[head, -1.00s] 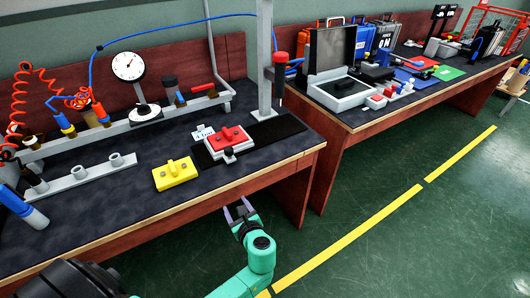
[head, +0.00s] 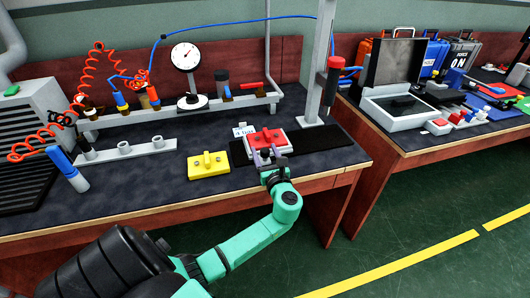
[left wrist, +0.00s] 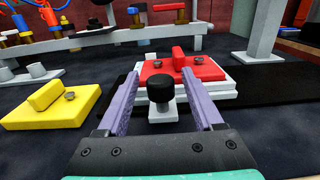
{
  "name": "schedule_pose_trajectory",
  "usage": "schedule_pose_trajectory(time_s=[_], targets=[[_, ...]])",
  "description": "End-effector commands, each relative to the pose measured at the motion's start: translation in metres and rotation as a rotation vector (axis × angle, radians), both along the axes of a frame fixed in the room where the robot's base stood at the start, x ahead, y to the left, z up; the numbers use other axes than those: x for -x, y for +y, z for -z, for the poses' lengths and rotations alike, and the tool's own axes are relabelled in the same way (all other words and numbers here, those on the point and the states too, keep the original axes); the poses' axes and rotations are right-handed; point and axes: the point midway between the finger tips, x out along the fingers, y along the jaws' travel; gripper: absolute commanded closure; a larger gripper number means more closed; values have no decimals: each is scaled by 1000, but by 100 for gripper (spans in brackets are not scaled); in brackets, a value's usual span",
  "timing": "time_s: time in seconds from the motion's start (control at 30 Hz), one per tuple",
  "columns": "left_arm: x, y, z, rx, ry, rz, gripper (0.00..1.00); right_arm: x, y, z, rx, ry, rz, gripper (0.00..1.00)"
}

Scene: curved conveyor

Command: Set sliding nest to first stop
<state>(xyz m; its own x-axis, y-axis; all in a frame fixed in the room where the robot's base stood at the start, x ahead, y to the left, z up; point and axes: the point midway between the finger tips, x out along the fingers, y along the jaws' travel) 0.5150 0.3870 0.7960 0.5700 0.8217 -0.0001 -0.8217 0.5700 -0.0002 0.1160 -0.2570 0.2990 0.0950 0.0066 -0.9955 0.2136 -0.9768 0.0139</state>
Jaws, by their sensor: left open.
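The sliding nest is a white plate (head: 285,150) carrying a red block with a raised grip (head: 266,138). It sits on a black flat rail (head: 325,143) near the table's front. In the left wrist view, a black knob (left wrist: 161,88) on a small white bracket (left wrist: 162,112) sticks out from the nest's near side. My left gripper (head: 264,156) is open, at the front of the nest. In the left wrist view its two purple fingers (left wrist: 160,76) stand either side of the knob, with gaps visible on both sides. My right gripper is not in view.
A yellow block with a grip (head: 208,165) lies left of the nest. A small lettered card (head: 243,130) stands behind the rail's left part. A grey post (head: 318,70) rises behind the rail. A dial gauge (head: 186,57) and hose fittings stand at the back.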

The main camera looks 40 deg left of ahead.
Motion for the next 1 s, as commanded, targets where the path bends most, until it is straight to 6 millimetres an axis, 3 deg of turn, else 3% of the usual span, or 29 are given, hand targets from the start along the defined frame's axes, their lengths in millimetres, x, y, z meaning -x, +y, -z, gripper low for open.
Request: schedule_pose_trajectory(time_s=[0.2,0.37,0.4,1.0], targets=[[0,1,0,1,1,0,32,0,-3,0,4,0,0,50],[0,0,0,1,1,0,93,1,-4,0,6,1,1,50],[0,0,0,1,1,0,100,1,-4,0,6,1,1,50],[0,0,1,2,1,0,100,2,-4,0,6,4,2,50]])
